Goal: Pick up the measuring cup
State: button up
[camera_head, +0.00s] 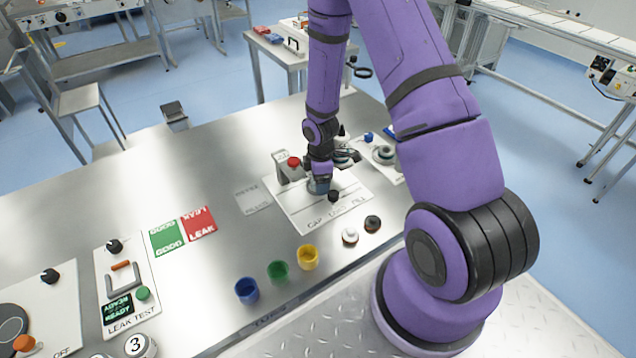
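My gripper (338,160) is over the white panel lettered "CAP", near its red button, at the end of my purple arm. Its fingers are small and partly hidden, so I cannot tell whether they are open or shut. A small grey-blue cup-like thing (318,186) is just below the gripper on the panel; whether they touch is unclear. Three small cups stand in a row near the front table edge: a blue cup (246,290), a green cup (278,272) and a yellow cup (308,257). I cannot tell for sure which of these is the measuring cup.
The white panel (290,212) carries a red button (293,162) and a black knob (333,196). Green (166,237) and red (199,223) mats lie to the left, then the leak-test panel (122,285). Bare tabletop (60,205) is at the left.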

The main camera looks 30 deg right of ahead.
jog(key=shift+c, duration=0.2)
jog(key=c, duration=1)
jog(key=shift+o, duration=0.2)
jog(key=shift+r, duration=0.15)
